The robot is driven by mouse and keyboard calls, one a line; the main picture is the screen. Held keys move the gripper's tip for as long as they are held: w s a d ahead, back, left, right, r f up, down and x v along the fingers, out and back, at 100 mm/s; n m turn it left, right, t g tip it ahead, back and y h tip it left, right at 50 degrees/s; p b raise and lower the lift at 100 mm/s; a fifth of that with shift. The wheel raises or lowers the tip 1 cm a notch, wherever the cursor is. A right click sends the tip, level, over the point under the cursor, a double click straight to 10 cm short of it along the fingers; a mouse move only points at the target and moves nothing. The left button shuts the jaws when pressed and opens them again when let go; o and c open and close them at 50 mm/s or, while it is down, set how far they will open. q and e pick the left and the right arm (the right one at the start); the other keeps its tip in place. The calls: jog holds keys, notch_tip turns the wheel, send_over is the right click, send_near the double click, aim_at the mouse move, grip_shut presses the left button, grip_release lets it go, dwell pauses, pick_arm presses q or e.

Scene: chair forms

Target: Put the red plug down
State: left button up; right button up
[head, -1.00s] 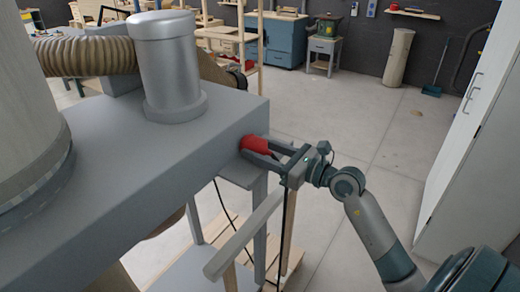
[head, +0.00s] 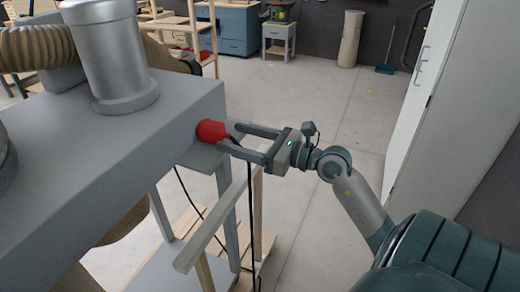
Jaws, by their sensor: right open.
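The red plug (head: 211,131) is at the end face of the grey machine (head: 120,172), just above a small grey ledge (head: 197,155). I cannot tell whether it rests on the ledge or touches the machine's face. A dark cable leads from it toward my gripper. My right gripper (head: 232,138) is open, to the right of the plug, with its fingers pointing left at it. The fingertips are near the plug's right side, and nothing shows clamped between them. My left gripper is out of view.
A pale wooden bar (head: 217,218) slants below my right gripper. Dark cables hang beside the stand. A white cabinet (head: 440,90) stands at the right. The concrete floor (head: 300,95) behind my gripper is clear.

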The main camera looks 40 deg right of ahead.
jog(key=b+v, duration=0.2)
jog(key=v, duration=0.4)
dwell(0.7)
